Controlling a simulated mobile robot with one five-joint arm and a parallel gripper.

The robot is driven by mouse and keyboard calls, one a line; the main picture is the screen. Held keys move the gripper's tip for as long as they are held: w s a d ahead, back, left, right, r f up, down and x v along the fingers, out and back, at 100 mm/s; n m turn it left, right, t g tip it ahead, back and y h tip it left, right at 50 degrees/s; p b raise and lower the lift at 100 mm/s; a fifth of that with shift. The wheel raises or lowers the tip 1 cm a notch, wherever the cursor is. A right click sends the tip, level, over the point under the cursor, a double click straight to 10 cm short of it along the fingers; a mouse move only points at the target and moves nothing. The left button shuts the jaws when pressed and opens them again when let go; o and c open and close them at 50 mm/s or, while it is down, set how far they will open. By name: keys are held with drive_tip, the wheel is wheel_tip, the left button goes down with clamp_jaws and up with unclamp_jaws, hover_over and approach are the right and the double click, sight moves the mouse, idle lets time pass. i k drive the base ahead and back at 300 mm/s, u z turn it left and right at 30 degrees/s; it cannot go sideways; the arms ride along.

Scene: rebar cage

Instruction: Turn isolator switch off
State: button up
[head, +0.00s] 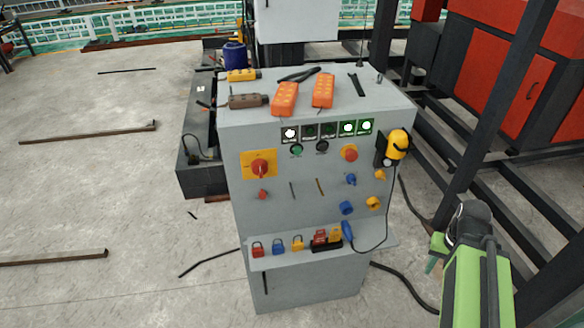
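The isolator switch (260,168) is a red rotary handle on a yellow square plate, on the upper left of the grey cabinet's front face. Its handle looks roughly upright, but it is too small to read its marked position. My green arm with its dark joint stands at the lower right, well apart from the cabinet and the switch. My gripper's fingers cannot be made out; they are hidden or out of frame.
The grey cabinet (300,285) has lit indicators (348,128), a red emergency button (349,153) and a yellow device (398,145) on a cable. Several padlocks (278,247) sit on its low ledge. Black posts (500,110) stand right. Bars (90,132) lie on the left floor.

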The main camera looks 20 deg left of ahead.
sight(259, 167)
drive_tip(key=z, duration=0.6)
drive_tip(key=k, duration=2.15)
drive_tip(key=u, duration=1.1)
drive_tip(key=i, duration=1.25)
drive_tip(key=u, duration=0.1)
